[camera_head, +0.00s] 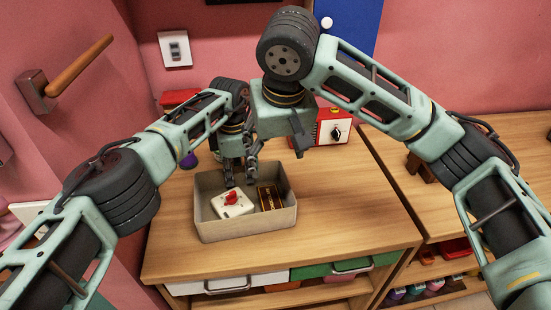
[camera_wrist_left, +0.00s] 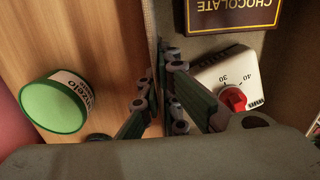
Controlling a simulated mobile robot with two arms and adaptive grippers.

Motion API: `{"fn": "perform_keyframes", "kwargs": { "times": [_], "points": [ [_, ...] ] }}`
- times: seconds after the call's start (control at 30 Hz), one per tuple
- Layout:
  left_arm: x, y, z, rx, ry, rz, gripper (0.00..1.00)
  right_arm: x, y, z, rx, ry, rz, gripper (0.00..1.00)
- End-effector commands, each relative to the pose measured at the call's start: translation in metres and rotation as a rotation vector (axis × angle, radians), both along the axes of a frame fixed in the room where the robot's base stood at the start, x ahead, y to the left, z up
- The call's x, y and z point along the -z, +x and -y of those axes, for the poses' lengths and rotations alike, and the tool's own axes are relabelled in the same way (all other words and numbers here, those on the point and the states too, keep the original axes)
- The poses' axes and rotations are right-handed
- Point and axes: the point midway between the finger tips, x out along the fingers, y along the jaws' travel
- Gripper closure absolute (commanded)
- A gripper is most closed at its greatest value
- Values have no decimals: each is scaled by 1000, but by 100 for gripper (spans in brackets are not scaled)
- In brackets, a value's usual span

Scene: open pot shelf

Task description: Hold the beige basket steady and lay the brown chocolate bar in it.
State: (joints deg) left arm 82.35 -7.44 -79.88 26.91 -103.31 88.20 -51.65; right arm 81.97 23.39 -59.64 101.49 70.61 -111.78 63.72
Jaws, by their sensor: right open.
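The beige basket (camera_head: 247,227) stands on the wooden top, its near wall facing me. The brown chocolate bar (camera_head: 268,199) lies inside at the right; its lettered face also shows in the left wrist view (camera_wrist_left: 232,14). A white timer with a red knob (camera_head: 232,205) lies beside it, at the left. My left gripper (camera_head: 239,173) is at the basket's far wall; in the left wrist view its fingers (camera_wrist_left: 160,88) are closed on either side of that wall. My right gripper (camera_head: 298,145) is open and empty, above and behind the basket's right side, apart from the bar.
A green-lidded tub (camera_wrist_left: 55,105) stands outside the basket near my left gripper. A red box with a dial (camera_head: 334,128) stands at the back, behind my right gripper. The wooden top (camera_head: 345,225) is clear to the basket's right.

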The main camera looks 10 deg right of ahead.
Motion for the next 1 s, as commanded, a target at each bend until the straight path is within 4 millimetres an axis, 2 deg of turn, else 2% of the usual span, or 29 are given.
{"fn": "perform_keyframes", "kwargs": {
  "times": [0.33, 0.63, 1.0],
  "points": [
    [0, 0, 0, 1, 1, 0, 100, -1, 0, 0, -1, 0, 0, 35],
    [0, 0, 0, 1, 1, 0, 73, -1, 0, 0, 0, 0, 0, 35],
    [-6, 0, 0, 0, 0, 1, 73, -1, 0, 0, 0, 0, 0, 35]
  ]
}}
